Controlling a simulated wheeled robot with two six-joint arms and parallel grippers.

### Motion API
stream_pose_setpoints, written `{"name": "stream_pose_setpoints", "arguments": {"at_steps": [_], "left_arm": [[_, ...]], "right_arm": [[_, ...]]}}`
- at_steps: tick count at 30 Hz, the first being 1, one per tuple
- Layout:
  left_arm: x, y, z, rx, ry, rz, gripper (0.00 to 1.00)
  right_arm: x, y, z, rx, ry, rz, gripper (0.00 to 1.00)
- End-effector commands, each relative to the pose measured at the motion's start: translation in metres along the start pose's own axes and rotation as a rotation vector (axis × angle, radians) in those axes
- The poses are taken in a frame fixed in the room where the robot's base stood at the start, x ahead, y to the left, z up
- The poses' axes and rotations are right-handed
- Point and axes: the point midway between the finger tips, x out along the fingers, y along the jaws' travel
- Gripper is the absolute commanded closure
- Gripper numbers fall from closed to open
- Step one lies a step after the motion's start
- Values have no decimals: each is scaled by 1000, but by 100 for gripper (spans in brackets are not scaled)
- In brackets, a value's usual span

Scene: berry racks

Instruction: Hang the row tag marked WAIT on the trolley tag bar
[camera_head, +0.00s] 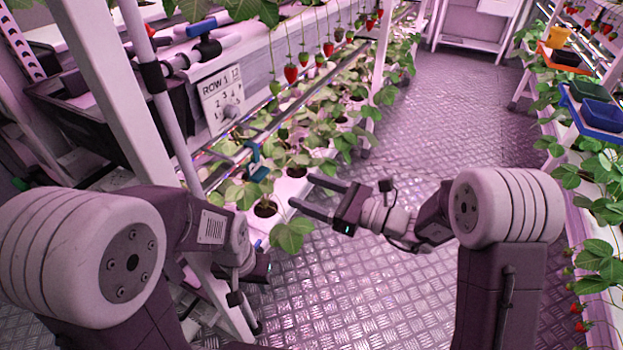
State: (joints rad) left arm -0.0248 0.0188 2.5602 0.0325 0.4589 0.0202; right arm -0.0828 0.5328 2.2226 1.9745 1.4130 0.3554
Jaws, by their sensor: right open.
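I cannot make out a tag marked WAIT in this view. I cannot tell which bar is the trolley tag bar. My left gripper (260,268) shows only in part at the lower left, beyond my arm, near a white rack post. Its fingers are not clear, and nothing is seen in it.
Strawberry plants (290,236) line the left rack, with red berries (291,73) hanging above. A white pole (160,90) stands close by my left arm. Blue trays (600,113) and an orange tray (562,58) sit at the right. The metal aisle floor (440,120) is clear.

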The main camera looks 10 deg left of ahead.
Motion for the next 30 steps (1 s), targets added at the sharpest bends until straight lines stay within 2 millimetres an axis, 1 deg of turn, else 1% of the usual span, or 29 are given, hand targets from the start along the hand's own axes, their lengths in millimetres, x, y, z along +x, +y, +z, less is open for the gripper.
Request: {"name": "stream_pose_setpoints", "arguments": {"at_steps": [5,8,18,24,30], "left_arm": [[2,0,0,0,0,0,64],[2,0,0,0,0,0,64],[0,0,0,0,0,0,64],[2,0,0,0,0,0,64],[2,0,0,0,0,0,64]], "right_arm": [[7,0,-2,-2,0,2,33],[19,1,-1,-3,0,5,33],[70,2,-1,-2,0,5,33],[98,1,-2,-1,0,3,33],[115,0,-2,-2,1,1,33]]}}
